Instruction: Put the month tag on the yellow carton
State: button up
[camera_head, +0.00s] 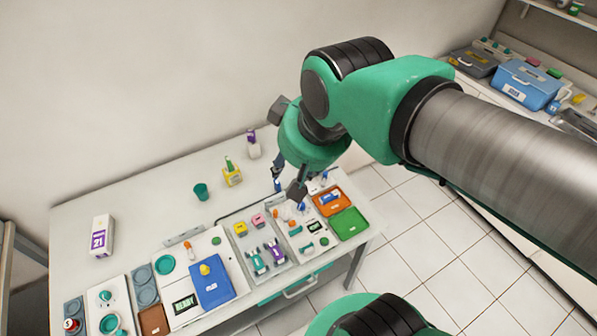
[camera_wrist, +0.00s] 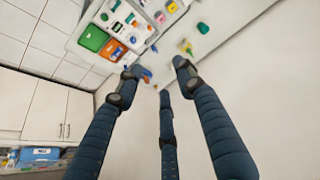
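The yellow carton (camera_head: 232,178) stands upright at the back of the table, with something green on its top. It also shows in the wrist view (camera_wrist: 185,47). I cannot pick out the month tag for certain. A blue and white piece (camera_head: 330,198) lies in the orange tray, too small to read. My gripper (camera_head: 287,186) hangs above the right part of the table, right of the carton. In the wrist view its fingers (camera_wrist: 158,76) are spread wide, with nothing visibly clamped. A small blue thing (camera_wrist: 146,74) shows between the fingertips, apparently beyond them.
The orange tray (camera_head: 344,192) and green tray (camera_head: 349,223) lie at the table's right end. A green cup (camera_head: 201,191) stands left of the carton. A purple-topped bottle (camera_head: 253,147) stands behind it.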

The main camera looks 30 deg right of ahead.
jog(key=s, duration=0.3)
jog(key=shift+s+f, duration=0.1)
jog(key=shift+f, duration=0.25)
jog(key=shift+f, duration=0.1)
jog(key=shift+f+b, duration=0.95)
jog(key=shift+b, duration=0.15)
